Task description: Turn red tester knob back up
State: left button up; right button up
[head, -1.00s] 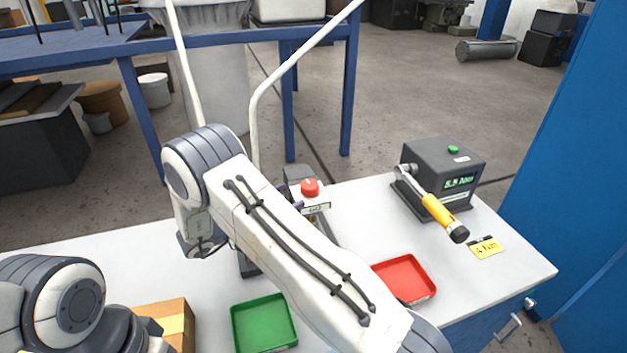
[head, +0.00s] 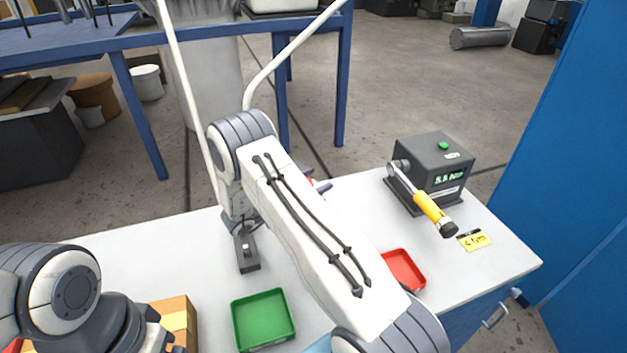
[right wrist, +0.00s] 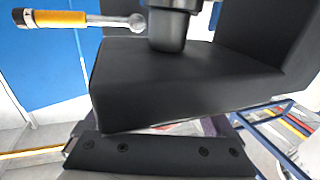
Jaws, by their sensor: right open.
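The red tester knob (head: 311,182) shows only as a small red sliver past the far edge of my right forearm; the forearm hides the rest. The purple fingertips of my right gripper (head: 319,183) show beside this sliver, with the remainder of the gripper hidden. It is open, and I cannot tell whether it touches the knob. In the right wrist view a large dark block fills the middle and the knob cannot be made out clearly. My left arm shows at the lower left, with its gripper out of clear view.
A dark meter box (head: 434,168) with a green button and lit display stands at the right, a yellow-handled wrench (head: 430,209) attached. A green tray (head: 263,320) and a red tray (head: 403,271) lie nearer. The white table (head: 490,262) is clear at its right front.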

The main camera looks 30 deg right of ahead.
jog(key=c, duration=1.4)
jog(key=shift+n+t, duration=0.3)
jog(key=shift+t, duration=0.1)
